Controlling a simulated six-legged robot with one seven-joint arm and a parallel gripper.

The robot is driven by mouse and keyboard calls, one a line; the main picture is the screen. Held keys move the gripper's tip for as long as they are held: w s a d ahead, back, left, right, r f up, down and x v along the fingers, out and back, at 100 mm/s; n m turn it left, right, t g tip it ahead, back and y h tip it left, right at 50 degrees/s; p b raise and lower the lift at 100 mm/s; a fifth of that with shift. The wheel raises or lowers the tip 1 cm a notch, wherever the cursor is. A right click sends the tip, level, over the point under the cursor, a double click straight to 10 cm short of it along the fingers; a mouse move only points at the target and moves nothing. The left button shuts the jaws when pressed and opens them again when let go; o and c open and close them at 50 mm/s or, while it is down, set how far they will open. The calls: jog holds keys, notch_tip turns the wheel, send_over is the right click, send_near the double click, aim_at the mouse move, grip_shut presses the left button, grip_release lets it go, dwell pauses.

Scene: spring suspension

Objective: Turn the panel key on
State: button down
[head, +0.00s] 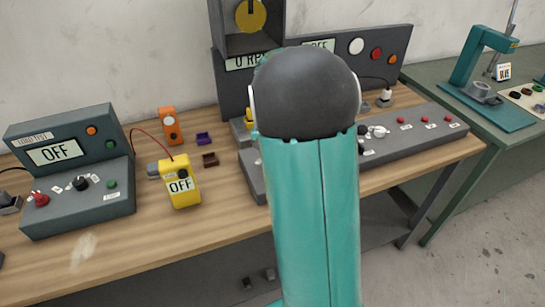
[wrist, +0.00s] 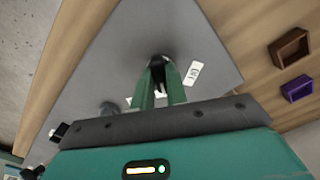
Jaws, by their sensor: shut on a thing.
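The grey panel (head: 415,138) lies along the bench in the head view, and my arm hides its left-middle part. In the wrist view the panel's grey top (wrist: 200,35) fills the middle. My gripper (wrist: 160,66) has its green fingers shut on a small dark part, which I take to be the panel key (wrist: 157,58). The fingers cover most of the key, so its angle cannot be told. A white label (wrist: 193,73) sits just right of the fingers; its text is too small to read surely. In the head view the gripper and key are hidden behind my arm.
Red buttons (head: 424,119) and a white knob (head: 379,132) sit on the panel's right part. A yellow meter (head: 181,183) and a load test box (head: 70,165), both showing OFF, stand left. Small purple (wrist: 297,88) and brown (wrist: 290,48) trays lie beside the panel.

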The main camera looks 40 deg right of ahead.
jog(key=c, duration=1.4)
grip_release()
jog(key=shift+r, duration=0.1)
notch_tip(320, 180, up, 14)
